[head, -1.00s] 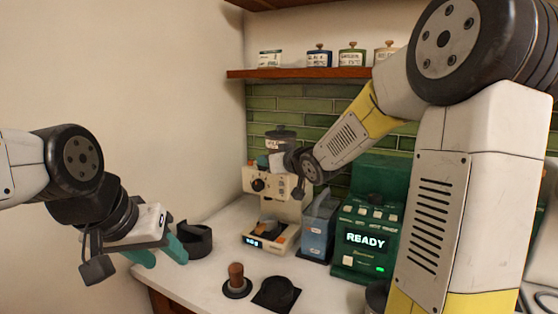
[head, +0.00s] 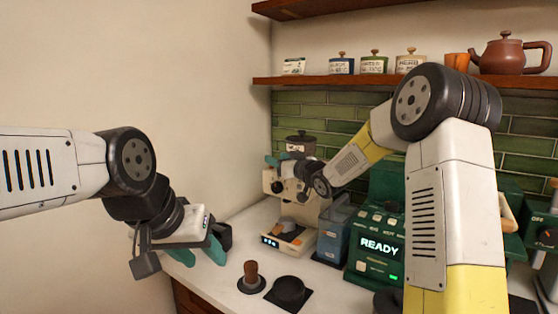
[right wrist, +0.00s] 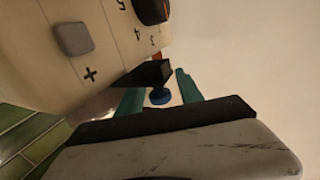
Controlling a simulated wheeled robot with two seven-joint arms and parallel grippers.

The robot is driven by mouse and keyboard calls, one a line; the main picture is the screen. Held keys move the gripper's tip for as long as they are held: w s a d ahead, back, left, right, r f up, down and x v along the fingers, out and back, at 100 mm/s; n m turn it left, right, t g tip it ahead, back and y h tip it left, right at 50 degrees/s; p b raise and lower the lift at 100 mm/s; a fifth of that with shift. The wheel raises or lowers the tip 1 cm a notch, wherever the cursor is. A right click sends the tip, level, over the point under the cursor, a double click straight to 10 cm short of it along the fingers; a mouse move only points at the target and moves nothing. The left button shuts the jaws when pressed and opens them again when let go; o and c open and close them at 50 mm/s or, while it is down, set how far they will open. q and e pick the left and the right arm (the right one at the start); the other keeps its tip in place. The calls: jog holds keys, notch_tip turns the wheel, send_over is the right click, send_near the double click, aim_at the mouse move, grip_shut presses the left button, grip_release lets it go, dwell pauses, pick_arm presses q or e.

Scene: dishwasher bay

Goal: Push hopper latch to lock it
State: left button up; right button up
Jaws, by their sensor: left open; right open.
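The cream grinder (head: 283,188) stands at the back of the counter, its dark-lidded hopper (head: 300,143) on top. In the right wrist view, the grinder's face (right wrist: 75,65) shows a dial, numbers and a plus button. A black lever with a blue round tip (right wrist: 160,96), seemingly the hopper latch, shows between the teal fingers of my right gripper (right wrist: 160,95). The fingers are open; I cannot tell whether they touch it. In the head view my right wrist hides most of that gripper. My left gripper (head: 200,252) is open and empty over the counter's left edge.
A dark ring-shaped holder (head: 222,236) is close to my left gripper. A blue-grey container (head: 334,232) and a green machine reading READY (head: 376,245) stand right of the grinder. A shelf (head: 400,82) hangs above.

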jog(key=shift+w+a, duration=0.1)
grip_shut()
dwell(1.4)
